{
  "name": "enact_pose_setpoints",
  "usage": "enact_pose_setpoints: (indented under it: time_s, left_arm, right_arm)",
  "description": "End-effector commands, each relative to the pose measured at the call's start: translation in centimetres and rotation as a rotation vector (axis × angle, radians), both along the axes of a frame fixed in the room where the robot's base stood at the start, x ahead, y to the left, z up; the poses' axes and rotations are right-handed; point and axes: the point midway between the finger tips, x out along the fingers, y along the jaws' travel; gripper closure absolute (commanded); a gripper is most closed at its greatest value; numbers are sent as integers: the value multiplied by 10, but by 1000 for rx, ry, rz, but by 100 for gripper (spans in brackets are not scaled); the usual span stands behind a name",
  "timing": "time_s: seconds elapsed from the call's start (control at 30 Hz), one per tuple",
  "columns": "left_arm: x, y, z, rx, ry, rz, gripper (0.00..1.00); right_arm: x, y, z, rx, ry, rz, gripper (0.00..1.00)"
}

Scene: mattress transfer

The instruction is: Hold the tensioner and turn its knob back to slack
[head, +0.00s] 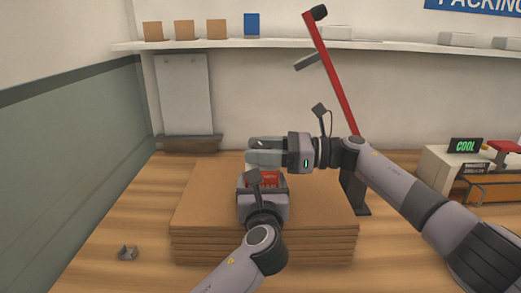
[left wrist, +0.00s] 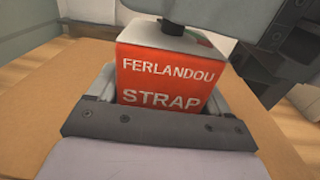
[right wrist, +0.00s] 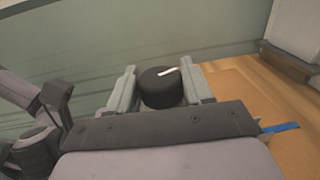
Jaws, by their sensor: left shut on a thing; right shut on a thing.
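The tensioner is a red and white box (left wrist: 168,85) lettered FERLANDOU STRAP, filling the middle of the left wrist view. In the head view its red face (head: 266,179) shows over the brown stack. My left gripper (head: 262,186) is shut on its body, one finger on each side. The black round knob (right wrist: 161,90) with a white mark on top sits between the fingers of my right gripper (right wrist: 163,88), which is shut on it. The white mark points to the upper right in the right wrist view. In the head view the right gripper hides the knob.
The brown stack of flat sheets (head: 320,210) lies under both grippers. A red post (head: 330,75) stands just behind my right forearm. A small grey part (head: 127,252) lies at the left on the wooden surface. A machine with a COOL display (head: 466,145) stands at the right.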

Motion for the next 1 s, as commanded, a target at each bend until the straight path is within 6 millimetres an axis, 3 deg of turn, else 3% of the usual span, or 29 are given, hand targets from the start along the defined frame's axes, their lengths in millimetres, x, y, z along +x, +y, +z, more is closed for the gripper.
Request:
enact_pose_setpoints:
  time_s: [0.27,0.3,0.33,0.7,0.87,1.0]
  left_arm:
    - [-1,-3,4,-3,-9,-6,86]
    - [-1,-3,4,-3,-9,-6,86]
    - [-1,-3,4,-3,-9,-6,86]
    - [0,-1,4,-3,-8,-2,86]
    - [0,-1,4,-3,-8,-2,86]
    - [0,-1,4,-3,-8,-2,86]
  right_arm:
    - [3,-3,1,2,1,-15,80]
    - [3,-3,1,2,1,-14,37]
    - [3,-3,1,3,2,-14,30]
    - [1,-6,0,1,2,-7,30]
    - [0,-28,0,1,1,-10,30]
    - [-3,-59,-1,2,3,-11,30]
